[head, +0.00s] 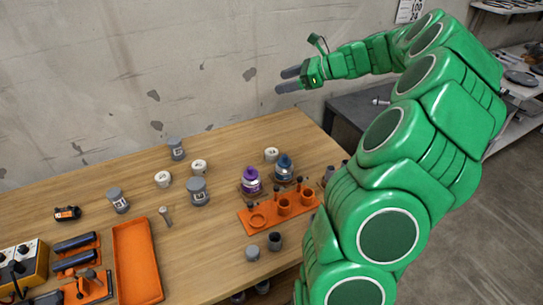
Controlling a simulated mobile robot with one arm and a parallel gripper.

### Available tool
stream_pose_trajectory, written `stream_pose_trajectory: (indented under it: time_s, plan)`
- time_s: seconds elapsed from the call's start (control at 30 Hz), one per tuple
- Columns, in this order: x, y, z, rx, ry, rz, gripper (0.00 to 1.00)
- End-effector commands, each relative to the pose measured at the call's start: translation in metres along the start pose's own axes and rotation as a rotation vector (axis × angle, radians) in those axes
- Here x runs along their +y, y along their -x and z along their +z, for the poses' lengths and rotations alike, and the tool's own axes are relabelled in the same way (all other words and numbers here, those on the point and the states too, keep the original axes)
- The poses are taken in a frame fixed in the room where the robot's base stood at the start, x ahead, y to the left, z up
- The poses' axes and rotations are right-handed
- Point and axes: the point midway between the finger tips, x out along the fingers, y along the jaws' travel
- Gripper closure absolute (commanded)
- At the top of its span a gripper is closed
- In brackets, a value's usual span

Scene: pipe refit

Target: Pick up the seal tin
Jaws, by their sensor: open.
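Three grey tins with pale labels stand on the wooden table in the head view. One is at the back (176,149), one is nearer the middle (197,192), and one is farther left (118,200). The labels are too small to read, so I cannot tell which is the seal tin. My gripper (283,80) is open and empty. It is raised in front of the wall, above and to the right of the tins, apart from all of them.
White rolls (162,179) stand between the tins. A purple bottle (250,181) and a blue bottle (284,168) stand behind an orange holder (276,220). A long orange tray (137,262) lies front left. My arm hides the table's right side.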

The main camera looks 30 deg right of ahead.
Motion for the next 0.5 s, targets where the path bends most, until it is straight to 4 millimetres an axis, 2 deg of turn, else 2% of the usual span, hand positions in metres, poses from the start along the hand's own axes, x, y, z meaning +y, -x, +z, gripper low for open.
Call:
stream_pose_trajectory:
  time_s: [0.1, 0.43, 0.5]
  plan:
    - [-0.016, 0.011, -0.013, -0.013, -0.055, -0.038, 0.28]
    - [-0.047, 0.034, -0.044, -0.047, -0.179, -0.116, 0.28]
    - [-0.045, 0.028, -0.055, -0.049, -0.185, -0.115, 0.28]
